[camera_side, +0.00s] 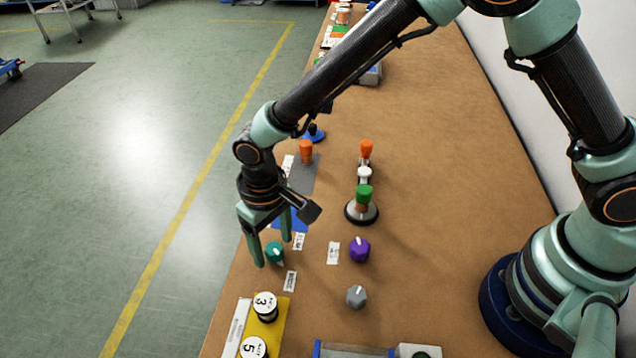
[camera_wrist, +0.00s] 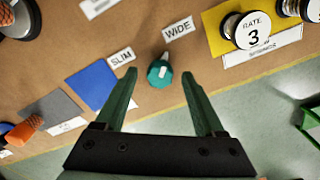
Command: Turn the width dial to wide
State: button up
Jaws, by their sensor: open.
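The teal width dial (camera_wrist: 158,76) is on the brown table near its edge, with a pale pointer mark on top. In the wrist view the mark points up and slightly right, towards the WIDE label (camera_wrist: 178,29); the SLIM label (camera_wrist: 122,58) lies up and to the left. The dial also shows in the side view (camera_side: 275,255). My gripper (camera_wrist: 160,74) is open, its green fingers on either side of the dial with a gap on each side. In the side view my gripper (camera_side: 273,250) points down at the dial; whether a finger touches it is unclear.
A purple dial (camera_side: 360,250) and a grey dial (camera_side: 356,297) stand to the right. A yellow plate (camera_wrist: 214,38) with numbered spools lies close by. A blue patch (camera_wrist: 92,84) and a green knob on a round base (camera_side: 364,195) are near.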

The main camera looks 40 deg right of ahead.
aim_at(275, 245)
notch_tip(275, 245, up, 12)
jog(key=shift+f, duration=0.2)
dwell(0.4)
jog(key=d+r+m+t+y, duration=0.1)
jog(key=d+r, duration=0.4)
jog(key=d, duration=0.3)
jog(key=d+r+t, duration=0.2)
jog(key=d+r, duration=0.3)
jog(key=d, duration=0.3)
jog(key=s+d+r+m+t, duration=0.1)
jog(key=s+d, duration=0.2)
jog(key=d, duration=0.3)
jog(key=s+d+t+h, duration=0.1)
jog(key=s+d, duration=0.2)
jog(key=d, duration=0.3)
jog(key=shift+s+r+m+t, duration=0.25)
jog(key=shift+r+m+t, duration=0.05)
jog(key=shift+r+m, duration=0.1)
